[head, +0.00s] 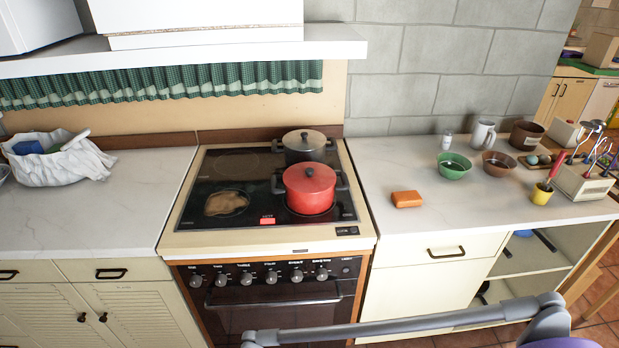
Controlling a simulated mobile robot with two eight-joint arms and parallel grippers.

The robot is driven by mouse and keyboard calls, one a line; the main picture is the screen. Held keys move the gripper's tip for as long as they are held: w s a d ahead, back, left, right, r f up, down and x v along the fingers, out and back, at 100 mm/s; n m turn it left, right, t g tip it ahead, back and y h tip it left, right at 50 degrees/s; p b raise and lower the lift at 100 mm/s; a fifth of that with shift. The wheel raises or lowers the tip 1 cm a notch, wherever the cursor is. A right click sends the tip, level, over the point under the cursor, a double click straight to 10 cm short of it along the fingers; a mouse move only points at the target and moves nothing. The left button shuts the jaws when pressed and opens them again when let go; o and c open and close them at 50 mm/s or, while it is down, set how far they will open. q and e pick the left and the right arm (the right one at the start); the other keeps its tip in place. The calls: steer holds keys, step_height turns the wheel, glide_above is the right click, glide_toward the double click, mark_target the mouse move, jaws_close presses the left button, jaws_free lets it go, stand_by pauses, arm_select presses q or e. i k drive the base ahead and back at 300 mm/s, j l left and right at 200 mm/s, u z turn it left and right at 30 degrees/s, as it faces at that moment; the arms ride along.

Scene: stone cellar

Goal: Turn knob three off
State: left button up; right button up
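Knob three (246,278) is the third from the left in a row of silver-and-dark knobs on the front panel (262,268) of the stove (167,242). The small label above it seems to read THREE. Its pointer is too small to read, so I cannot tell its setting. No gripper touches it. A grey link of my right arm crosses the bottom of the head view, in front of the oven. Neither of my grippers shows.
A red pot (309,189) and a dark pot (304,148) stand on the cooktop. The oven handle (272,302) runs below the knobs. An orange block (406,199) lies on the right counter (400,160). A white bag (75,170) sits on the left counter.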

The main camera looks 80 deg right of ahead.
mark_target(246, 280)
steer(key=z, duration=2.6)
